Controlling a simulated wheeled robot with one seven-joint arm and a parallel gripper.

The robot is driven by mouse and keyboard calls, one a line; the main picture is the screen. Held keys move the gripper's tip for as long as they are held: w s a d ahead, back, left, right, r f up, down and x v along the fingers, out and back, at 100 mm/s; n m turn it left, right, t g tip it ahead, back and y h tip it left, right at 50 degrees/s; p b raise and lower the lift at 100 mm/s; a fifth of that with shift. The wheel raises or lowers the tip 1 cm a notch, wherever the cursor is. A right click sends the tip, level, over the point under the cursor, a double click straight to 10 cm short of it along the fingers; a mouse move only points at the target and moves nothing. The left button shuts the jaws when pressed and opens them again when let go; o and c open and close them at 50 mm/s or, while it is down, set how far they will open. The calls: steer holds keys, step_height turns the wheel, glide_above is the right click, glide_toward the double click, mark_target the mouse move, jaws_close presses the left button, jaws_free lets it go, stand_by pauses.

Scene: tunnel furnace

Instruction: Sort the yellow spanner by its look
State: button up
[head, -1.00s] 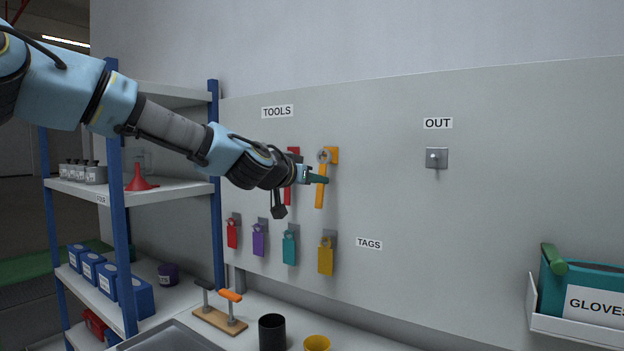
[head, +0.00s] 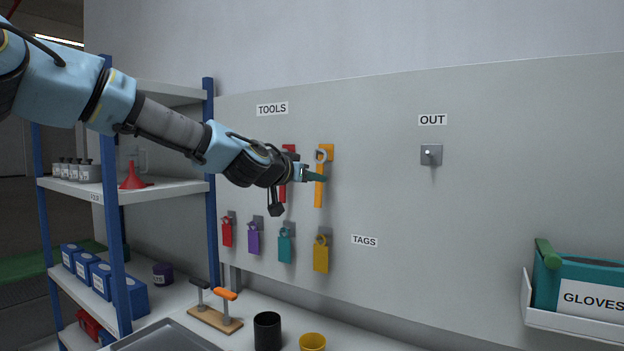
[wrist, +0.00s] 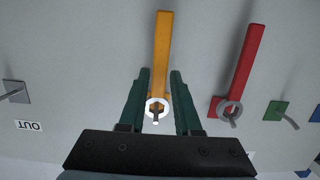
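The yellow spanner (head: 318,195) hangs upright by its ring from a peg on a yellow plate under the TOOLS label (head: 272,109). In the wrist view, which is upside down, the spanner (wrist: 163,50) has its pale ring around the peg. My gripper (wrist: 160,75) is open, with its green fingers on either side of the handle near the ring and a gap showing on both sides. In the head view my gripper (head: 314,176) covers part of the handle. A red spanner (wrist: 241,65) hangs beside it, partly hidden by my gripper in the head view.
An empty peg (head: 431,154) sits under the OUT label (head: 432,120). Red, purple, teal and yellow tags (head: 321,258) hang below the tools. A glove box (head: 578,285) is at right, a shelf rack (head: 109,200) at left. The board between the spanners and OUT is clear.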

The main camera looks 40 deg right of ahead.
steer(key=o, duration=0.4)
steer(key=shift+c, duration=0.2)
steer(key=p+v, duration=0.2)
steer(key=v, duration=0.8)
steer(key=shift+a, duration=0.4)
